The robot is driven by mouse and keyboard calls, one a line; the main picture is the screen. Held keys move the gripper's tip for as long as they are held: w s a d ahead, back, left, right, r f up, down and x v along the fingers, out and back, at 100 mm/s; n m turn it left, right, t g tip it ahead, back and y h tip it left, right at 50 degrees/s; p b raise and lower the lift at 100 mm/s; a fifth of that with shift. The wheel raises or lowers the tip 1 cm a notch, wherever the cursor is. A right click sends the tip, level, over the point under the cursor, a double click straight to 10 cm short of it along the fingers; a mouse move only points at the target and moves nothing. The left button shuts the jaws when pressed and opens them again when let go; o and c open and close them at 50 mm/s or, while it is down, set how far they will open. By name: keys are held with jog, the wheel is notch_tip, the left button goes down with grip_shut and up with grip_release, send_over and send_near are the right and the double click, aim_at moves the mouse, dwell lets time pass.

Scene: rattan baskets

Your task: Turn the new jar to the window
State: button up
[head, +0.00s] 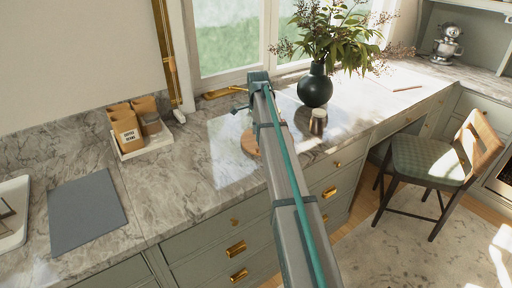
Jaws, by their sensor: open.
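A small jar (318,122) with a brownish body and a paler top stands upright on the marble counter, just right of my arm and in front of the dark vase. I cannot make out a label or which way it faces. My arm reaches over the counter from the lower right. A small part of my gripper (240,108) shows at the arm's far end, left of the jar and apart from it. The gripper is open; the arm hides most of it. The window (228,38) is behind the counter.
A dark round vase (315,88) with leafy branches stands close behind the jar. A round wooden board (250,142) lies partly under my arm's outline. A tray with coffee bags (126,133) and a grey mat (86,213) are at left. Counter left of the board is clear.

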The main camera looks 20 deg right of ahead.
notch_tip(320, 180, down, 7)
jog(key=shift+f+p, duration=0.2)
jog(key=shift+p, duration=0.65)
grip_shut()
